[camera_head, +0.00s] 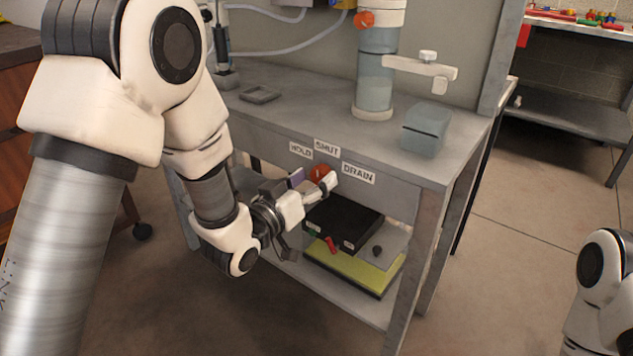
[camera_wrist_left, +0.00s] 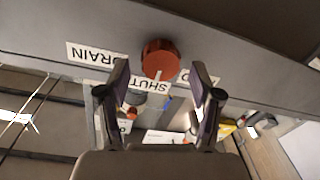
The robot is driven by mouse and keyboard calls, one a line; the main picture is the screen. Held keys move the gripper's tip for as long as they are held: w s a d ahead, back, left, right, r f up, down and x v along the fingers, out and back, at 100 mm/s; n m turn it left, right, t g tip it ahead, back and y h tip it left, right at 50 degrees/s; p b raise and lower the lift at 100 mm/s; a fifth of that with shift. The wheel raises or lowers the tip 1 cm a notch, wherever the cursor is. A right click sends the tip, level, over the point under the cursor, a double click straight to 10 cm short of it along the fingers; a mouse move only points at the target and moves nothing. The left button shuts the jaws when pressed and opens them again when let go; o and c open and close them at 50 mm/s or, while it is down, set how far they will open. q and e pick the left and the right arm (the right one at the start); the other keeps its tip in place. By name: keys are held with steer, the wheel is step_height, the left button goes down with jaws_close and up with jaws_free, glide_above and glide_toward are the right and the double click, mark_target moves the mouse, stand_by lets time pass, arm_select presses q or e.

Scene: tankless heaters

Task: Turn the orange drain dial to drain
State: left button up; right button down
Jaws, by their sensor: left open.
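The orange drain dial (camera_head: 319,171) sits on the front edge of the grey bench, below the SHUT label (camera_head: 327,147), with HOLD (camera_head: 301,150) and DRAIN (camera_head: 358,173) labels on either side. In the left wrist view the dial (camera_wrist_left: 160,57) looks red-orange, and its white mark points at SHUT (camera_wrist_left: 151,86). My left gripper (camera_head: 318,187) is at the dial and partly covers it in the head view. In the left wrist view its fingers (camera_wrist_left: 160,84) are spread, with the dial just beyond and between the tips. No contact is visible. My right gripper is outside the views.
A black box (camera_head: 343,222) and a yellow item (camera_head: 375,277) lie on the shelf below the dial. A bench leg (camera_head: 412,285) is at the right. Open floor lies beyond it.

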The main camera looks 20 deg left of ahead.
arm_select(q)
steer(key=shift+w+d, duration=0.2)
steer(key=shift+w, duration=0.5)
steer(key=c, duration=1.1)
steer(key=shift+c, duration=0.2)
steer(key=shift+m, duration=0.3)
steer(key=m+b, duration=0.1)
steer(key=m, duration=0.4)
steer(key=shift+s+d+f, duration=0.1)
steer(key=shift+f, duration=0.05)
steer(key=m+b, duration=0.2)
steer(key=m, duration=0.4)
steer(key=shift+m, duration=0.3)
steer(key=shift+h, duration=0.4)
steer(key=shift+d, duration=0.1)
